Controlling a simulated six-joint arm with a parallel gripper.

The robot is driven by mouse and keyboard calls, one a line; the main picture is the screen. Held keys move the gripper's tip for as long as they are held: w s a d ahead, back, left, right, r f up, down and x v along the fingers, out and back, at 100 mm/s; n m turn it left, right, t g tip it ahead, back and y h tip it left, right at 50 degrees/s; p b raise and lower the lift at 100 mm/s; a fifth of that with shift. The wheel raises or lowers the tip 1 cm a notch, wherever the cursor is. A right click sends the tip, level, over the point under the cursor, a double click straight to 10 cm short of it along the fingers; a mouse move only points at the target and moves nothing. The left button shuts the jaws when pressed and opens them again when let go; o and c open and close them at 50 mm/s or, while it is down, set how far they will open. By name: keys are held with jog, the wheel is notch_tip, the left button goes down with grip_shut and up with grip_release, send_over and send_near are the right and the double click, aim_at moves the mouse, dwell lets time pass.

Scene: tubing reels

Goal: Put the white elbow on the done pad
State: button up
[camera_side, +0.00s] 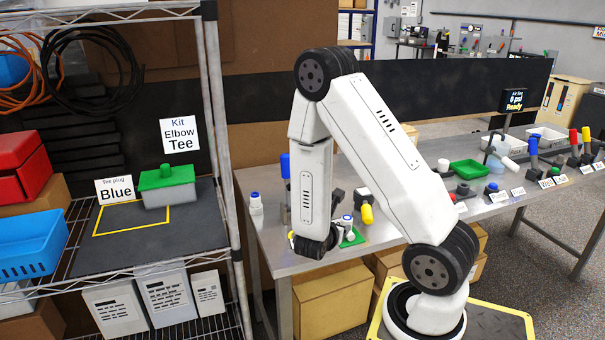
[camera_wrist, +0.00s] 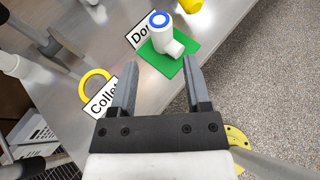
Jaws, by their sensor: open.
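The white elbow (camera_wrist: 163,36) has a blue ring on its upper end. It stands on the green done pad (camera_wrist: 190,40), beside a partly hidden card that reads "Do". In the side view the elbow (camera_side: 347,222) and a piece of the green pad (camera_side: 358,238) show just right of my wrist. My gripper (camera_wrist: 160,66) is open, with nothing between its fingers. In the wrist view the elbow is just beyond the fingertips, and the right fingertip overlaps the pad's near edge. In the side view my arm hides the fingers.
A yellow ring (camera_wrist: 84,88) lies by the "Collet" card (camera_wrist: 104,98), left of my gripper. A white fitting (camera_wrist: 10,62) stands farther left. A yellow-ended part (camera_side: 367,213) is close behind the pad. The bench's edge and floor are at right in the wrist view.

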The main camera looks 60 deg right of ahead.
dwell(0.4)
jog(key=s+a+m+g+y, duration=0.3)
jog(key=a+m+y, duration=0.1)
jog(key=a+m, duration=0.25)
jog(key=w+a+r+m+t+y, duration=0.2)
jog(key=w+a+m+y, duration=0.1)
jog(key=a, duration=0.5)
jog(key=w+a+r+m+t+y, duration=0.3)
jog(key=a+m+y, duration=0.3)
jog(key=a+m, duration=0.2)
jog(key=shift+w+a+r+t, duration=0.35)
jog(key=shift+w+a, duration=0.2)
jog(key=shift+w, duration=0.25)
jog(key=shift+m, duration=0.25)
